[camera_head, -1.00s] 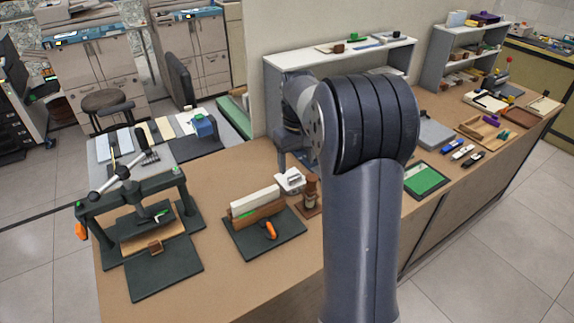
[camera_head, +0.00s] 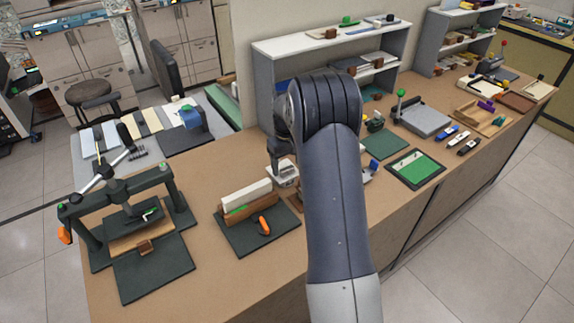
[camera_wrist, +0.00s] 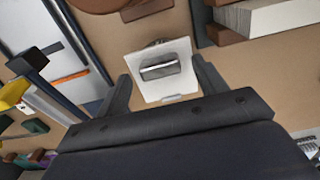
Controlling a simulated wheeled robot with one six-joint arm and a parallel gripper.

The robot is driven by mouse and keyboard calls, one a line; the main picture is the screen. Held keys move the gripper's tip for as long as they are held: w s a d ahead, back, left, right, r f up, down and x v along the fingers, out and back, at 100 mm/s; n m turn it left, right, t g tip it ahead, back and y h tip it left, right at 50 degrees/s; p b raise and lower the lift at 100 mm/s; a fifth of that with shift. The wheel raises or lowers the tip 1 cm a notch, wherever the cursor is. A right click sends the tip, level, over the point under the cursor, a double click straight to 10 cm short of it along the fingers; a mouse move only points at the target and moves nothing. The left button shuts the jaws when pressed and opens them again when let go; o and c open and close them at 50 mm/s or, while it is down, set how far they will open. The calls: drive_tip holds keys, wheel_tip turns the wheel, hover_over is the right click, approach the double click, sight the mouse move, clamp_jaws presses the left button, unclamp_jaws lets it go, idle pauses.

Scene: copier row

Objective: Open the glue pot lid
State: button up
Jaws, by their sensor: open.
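A white square piece with a grey bar handle (camera_wrist: 160,71), which looks like the glue pot and its lid, lies in the middle of the wrist view. In the head view it shows as a small white object (camera_head: 284,177) just right of the paper clamp. My gripper (camera_wrist: 162,76) is open, its two dark fingers to the left and right of the white piece, and it holds nothing. I cannot tell how high the fingers are above it. In the head view my arm hides part of this spot, and I cannot tell whether the lid is raised.
A wooden clamp with white paper (camera_head: 247,198) stands on a dark board close by on the left. A black press (camera_head: 130,215) is further left. A green mat (camera_head: 414,168) and a grey shelf (camera_head: 262,90) are right and behind.

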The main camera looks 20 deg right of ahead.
drive_tip(key=shift+f, duration=0.7)
drive_tip(key=shift+c, duration=0.6)
